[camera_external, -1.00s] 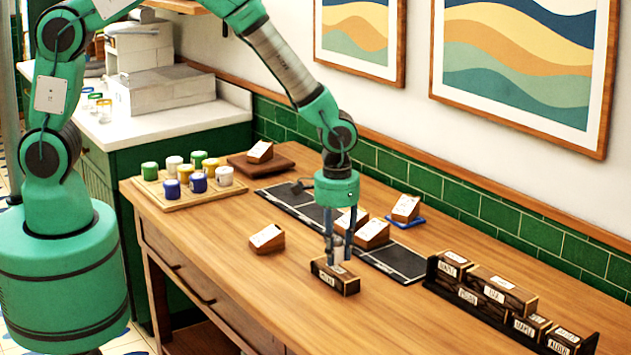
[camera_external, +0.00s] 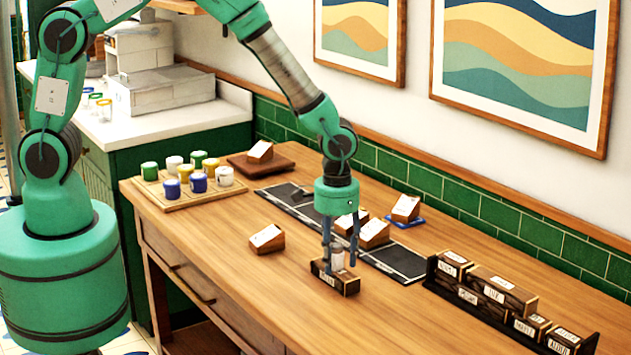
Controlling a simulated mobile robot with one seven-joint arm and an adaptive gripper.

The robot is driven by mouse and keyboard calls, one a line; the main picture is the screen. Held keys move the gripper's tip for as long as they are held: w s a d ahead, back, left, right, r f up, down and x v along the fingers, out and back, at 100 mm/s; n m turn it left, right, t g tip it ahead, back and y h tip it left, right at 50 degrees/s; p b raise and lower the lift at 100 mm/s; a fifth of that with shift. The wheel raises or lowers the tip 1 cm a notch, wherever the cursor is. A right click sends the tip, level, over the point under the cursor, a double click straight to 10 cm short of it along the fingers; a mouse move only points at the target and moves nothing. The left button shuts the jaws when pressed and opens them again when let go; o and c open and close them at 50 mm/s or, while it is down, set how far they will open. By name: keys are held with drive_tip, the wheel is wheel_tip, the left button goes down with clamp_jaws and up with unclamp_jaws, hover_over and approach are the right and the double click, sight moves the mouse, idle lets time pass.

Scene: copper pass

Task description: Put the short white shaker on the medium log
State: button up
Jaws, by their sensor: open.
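A short white shaker (camera_external: 337,259) with a greyish top stands upright on a dark, labelled log (camera_external: 345,285) at the front middle of the table. The log's label is too small to read, so I cannot tell from it whether this is the medium log. My gripper (camera_external: 340,262) points down over the log. Its two fingers are open, one on each side of the shaker, with a gap visible. The far side of the shaker is partly hidden.
A black rack (camera_external: 432,274) with several labelled dark logs stands at the right. A black mat (camera_external: 405,262) lies behind my gripper, with wooden label blocks (camera_external: 267,238) around it. A wooden board (camera_external: 150,190) with several coloured jars is at the back left. The front table is clear.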

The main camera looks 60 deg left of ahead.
sight(336, 245)
drive_tip(key=shift+r, duration=0.1)
wheel_tip(336, 245, up, 12)
drive_tip(key=shift+r+p, duration=0.1)
drive_tip(key=shift+p, duration=0.2)
idle(0.4)
idle(0.5)
